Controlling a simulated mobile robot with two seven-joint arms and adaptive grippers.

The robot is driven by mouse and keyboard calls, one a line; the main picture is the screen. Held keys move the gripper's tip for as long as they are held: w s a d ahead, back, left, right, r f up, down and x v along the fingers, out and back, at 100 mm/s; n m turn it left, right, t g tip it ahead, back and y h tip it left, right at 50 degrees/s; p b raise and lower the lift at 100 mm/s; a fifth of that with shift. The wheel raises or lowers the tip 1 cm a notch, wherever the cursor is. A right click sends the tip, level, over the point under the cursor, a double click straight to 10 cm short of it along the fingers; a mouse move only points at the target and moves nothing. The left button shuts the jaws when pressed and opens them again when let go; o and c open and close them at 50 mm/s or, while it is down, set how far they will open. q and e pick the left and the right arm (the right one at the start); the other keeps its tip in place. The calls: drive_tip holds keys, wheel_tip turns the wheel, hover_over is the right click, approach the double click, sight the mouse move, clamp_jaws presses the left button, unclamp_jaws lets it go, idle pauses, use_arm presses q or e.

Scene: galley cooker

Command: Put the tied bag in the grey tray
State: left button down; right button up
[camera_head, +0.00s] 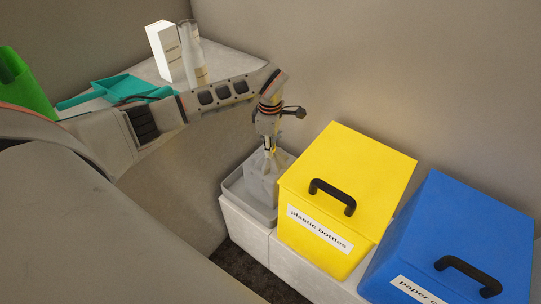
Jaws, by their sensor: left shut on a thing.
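The grey tray (236,189) sits on the low light ledge, left of the yellow bin. A pale bag (259,180) with a gathered top is at the tray, inside its rim as seen from above. My left gripper (270,150) points down over the tray and is shut on the top of the bag. I cannot tell whether the bag's bottom touches the tray floor. The yellow bin hides part of the tray's right side. My right gripper is not in view.
A yellow bin (352,185) labelled "plastic bottles" stands close to the tray's right, and a blue bin (460,235) beyond it. A white carton (165,50), a bottle (191,55), a teal dustpan (115,88) and a green object (22,80) are on the back-left counter.

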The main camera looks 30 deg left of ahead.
use_arm(q)
wheel_tip(320, 180, down, 3)
drive_tip(key=shift+r, duration=0.1)
drive_tip(key=c, duration=2.3)
unclamp_jaws()
drive_tip(key=shift+f, duration=0.2)
drive_tip(key=shift+c, duration=0.2)
drive_tip(key=o, duration=0.4)
